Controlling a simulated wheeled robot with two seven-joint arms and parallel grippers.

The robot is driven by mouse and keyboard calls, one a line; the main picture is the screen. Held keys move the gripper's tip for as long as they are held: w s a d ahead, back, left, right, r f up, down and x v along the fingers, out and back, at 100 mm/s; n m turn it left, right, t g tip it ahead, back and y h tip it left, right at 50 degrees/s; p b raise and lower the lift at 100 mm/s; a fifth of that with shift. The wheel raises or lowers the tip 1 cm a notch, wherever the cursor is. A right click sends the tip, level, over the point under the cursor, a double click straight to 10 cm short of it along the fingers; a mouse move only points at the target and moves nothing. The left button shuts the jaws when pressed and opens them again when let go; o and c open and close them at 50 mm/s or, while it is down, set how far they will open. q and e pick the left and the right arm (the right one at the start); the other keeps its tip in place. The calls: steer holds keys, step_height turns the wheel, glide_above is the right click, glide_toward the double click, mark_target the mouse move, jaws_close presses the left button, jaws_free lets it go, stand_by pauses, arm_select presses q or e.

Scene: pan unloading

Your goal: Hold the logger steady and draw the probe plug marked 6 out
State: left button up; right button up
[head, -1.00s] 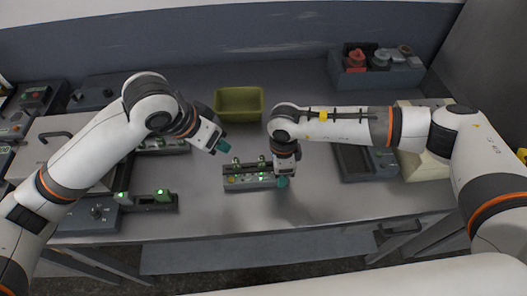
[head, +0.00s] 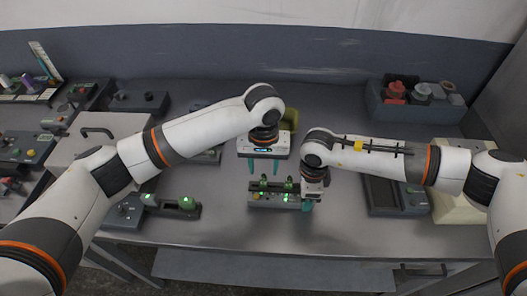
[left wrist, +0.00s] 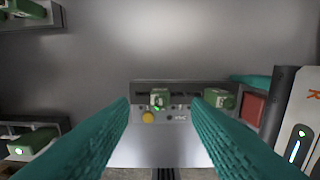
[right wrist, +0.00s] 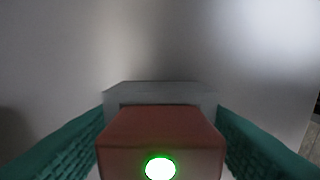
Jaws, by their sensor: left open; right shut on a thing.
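The logger (head: 268,201) is a low grey box with lit spots, on the bench in front of me. Two green plugs (head: 263,184) (head: 289,184) stand up from it; I cannot read their numbers. My left gripper (head: 264,167) points down above the logger, open and empty. In the left wrist view one green plug (left wrist: 159,97) shows between its fingertips, the other green plug (left wrist: 219,98) just outside the right finger. My right gripper (head: 307,207) is shut on the logger's right end, where a red block (right wrist: 160,135) with a green light shows between the fingers.
Similar grey units with green plugs (head: 187,203) lie to the left. An olive bin (head: 290,118) stands behind my left gripper, partly hidden. A grey box with red items (head: 397,94) is at back right. Bare bench lies in front of the logger.

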mark_target(263, 175)
arm_select(q)
steer(key=shift+f, duration=2.8)
steer(key=shift+c, duration=0.4)
jaws_close()
